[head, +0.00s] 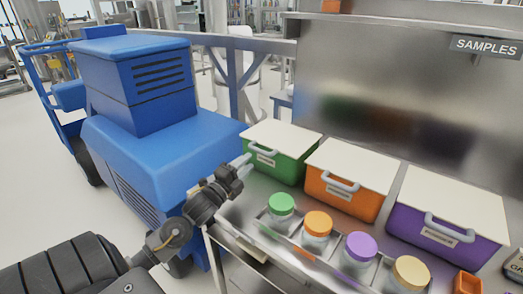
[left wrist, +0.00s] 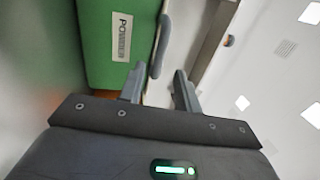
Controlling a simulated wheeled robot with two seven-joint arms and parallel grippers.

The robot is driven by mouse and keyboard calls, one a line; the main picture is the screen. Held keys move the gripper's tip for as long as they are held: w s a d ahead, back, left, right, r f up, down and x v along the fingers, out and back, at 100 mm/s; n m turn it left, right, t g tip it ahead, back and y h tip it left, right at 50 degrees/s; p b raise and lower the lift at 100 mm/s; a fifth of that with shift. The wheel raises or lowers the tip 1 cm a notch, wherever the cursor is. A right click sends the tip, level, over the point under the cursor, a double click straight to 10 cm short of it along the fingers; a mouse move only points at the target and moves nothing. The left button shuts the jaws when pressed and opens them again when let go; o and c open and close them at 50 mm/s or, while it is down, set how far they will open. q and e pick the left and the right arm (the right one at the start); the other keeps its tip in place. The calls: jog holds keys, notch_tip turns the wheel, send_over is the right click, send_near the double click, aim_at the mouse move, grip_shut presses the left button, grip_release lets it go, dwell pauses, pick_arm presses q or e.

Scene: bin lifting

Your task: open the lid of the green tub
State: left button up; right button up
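The green tub (head: 288,169) stands at the left end of the metal bench, with its white lid (head: 282,137) lying shut on top. A grey bar handle (head: 262,150) is at the lid's front edge. My left gripper (head: 244,166) is in front of the tub, just left of the handle, empty. In the left wrist view its two fingers (left wrist: 159,78) are apart. The handle (left wrist: 161,48) shows ahead, in line with the gap, beside the green wall and its label (left wrist: 122,37). I cannot tell whether a finger touches it. My right gripper is not in view.
An orange tub (head: 345,195) and a purple tub (head: 440,238), both lidded, stand to the right. A rack holds jars with green (head: 281,204), orange, purple and yellow lids in front. A blue machine (head: 150,140) stands close on the left. A metal back panel rises behind.

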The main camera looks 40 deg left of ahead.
aim_at(260, 151)
pick_arm(q)
jog(key=w, duration=0.2)
jog(key=w+r, duration=0.1)
jog(key=w, duration=0.2)
jog(key=w+p, duration=0.1)
jog(key=w, duration=0.1)
jog(key=shift+w+r, duration=0.15)
jog(key=shift+c, duration=0.2)
grip_shut()
